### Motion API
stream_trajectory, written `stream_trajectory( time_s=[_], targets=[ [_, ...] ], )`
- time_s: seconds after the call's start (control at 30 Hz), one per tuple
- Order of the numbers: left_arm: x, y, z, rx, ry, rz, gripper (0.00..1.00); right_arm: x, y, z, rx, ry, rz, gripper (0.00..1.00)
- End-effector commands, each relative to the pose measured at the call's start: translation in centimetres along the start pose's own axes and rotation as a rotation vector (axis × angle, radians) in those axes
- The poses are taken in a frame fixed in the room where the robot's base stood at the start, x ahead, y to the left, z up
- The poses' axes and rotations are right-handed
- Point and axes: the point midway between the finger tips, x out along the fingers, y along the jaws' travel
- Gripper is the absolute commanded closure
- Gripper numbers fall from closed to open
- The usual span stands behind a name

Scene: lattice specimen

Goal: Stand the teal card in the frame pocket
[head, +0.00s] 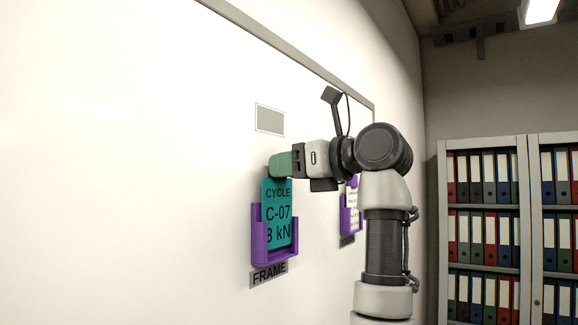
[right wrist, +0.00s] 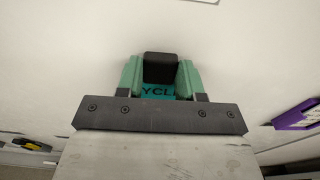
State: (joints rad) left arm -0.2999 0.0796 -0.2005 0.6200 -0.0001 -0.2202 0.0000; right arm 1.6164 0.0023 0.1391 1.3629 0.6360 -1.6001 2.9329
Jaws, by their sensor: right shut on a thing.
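The teal card (head: 277,207) is upright in the head view, with dark lettering that reads CYCLE, C-07 and part of a kN line. Its lower part sits behind the front of the purple frame pocket (head: 272,254), above a grey label (head: 268,273) reading FRAME. My right gripper (head: 279,165) is shut on the card's top edge. In the right wrist view, a strip of the teal card (right wrist: 157,91) shows between the green fingertips. The card's bottom edge is hidden by the pocket, so I cannot tell whether it rests on the pocket floor. My left gripper is not in view.
A second purple pocket (head: 350,219) with a pale card is on the wall, partly behind my right arm. A small grey panel (head: 270,119) is above the frame pocket. Shelves of binders (head: 483,230) stand at the right. The wall to the left is clear.

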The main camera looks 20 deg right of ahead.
Motion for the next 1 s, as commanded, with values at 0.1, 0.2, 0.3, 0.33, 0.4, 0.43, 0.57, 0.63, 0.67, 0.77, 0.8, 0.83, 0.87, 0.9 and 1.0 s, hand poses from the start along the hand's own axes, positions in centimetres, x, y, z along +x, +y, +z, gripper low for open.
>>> stream_trajectory(
  time_s=[0.1,0.2,0.3,0.33,0.4,0.43,0.57,0.63,0.67,0.77,0.8,0.83,0.87,0.9,1.0],
  targets=[
    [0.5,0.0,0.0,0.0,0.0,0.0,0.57,0.0,0.0,-0.5,0.0,0.0,0.0,0.84],
    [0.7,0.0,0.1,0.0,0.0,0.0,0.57,0.1,0.0,-0.8,0.0,0.0,0.0,0.84],
    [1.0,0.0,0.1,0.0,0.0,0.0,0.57,0.1,0.0,-1.1,0.0,0.0,0.0,0.84],
    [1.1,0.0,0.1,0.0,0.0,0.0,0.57,0.1,0.0,-1.2,0.0,0.0,0.0,0.84],
    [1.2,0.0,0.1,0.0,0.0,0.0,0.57,0.1,0.0,-1.4,0.0,0.0,0.0,0.84],
    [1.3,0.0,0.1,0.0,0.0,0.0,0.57,0.1,0.0,-1.5,0.0,0.0,0.0,0.84],
    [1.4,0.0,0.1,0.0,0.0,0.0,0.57,0.1,0.0,-1.7,0.0,-0.001,0.0,0.84],
    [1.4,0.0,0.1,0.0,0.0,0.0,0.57,0.1,0.0,-1.6,0.0,0.0,0.0,0.84],
    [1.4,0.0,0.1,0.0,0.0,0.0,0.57,0.1,0.0,-1.6,0.0,0.0,0.0,0.84],
    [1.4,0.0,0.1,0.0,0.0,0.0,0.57,0.1,0.0,-1.6,0.0,0.0,0.0,0.84],
    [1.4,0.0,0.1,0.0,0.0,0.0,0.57,0.1,0.0,-1.6,0.0,0.0,0.0,0.61],
    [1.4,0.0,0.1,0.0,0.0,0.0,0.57,0.1,0.0,-1.6,0.0,0.0,0.0,0.57],
    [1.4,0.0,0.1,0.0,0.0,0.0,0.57,0.1,0.0,-1.6,0.0,0.0,0.0,0.52],
    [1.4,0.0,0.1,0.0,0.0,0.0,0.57,0.1,0.0,-1.6,0.0,0.0,0.0,0.46],
    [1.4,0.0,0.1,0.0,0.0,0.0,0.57,0.1,0.0,-1.6,0.0,0.0,0.0,0.33]
  ],
)
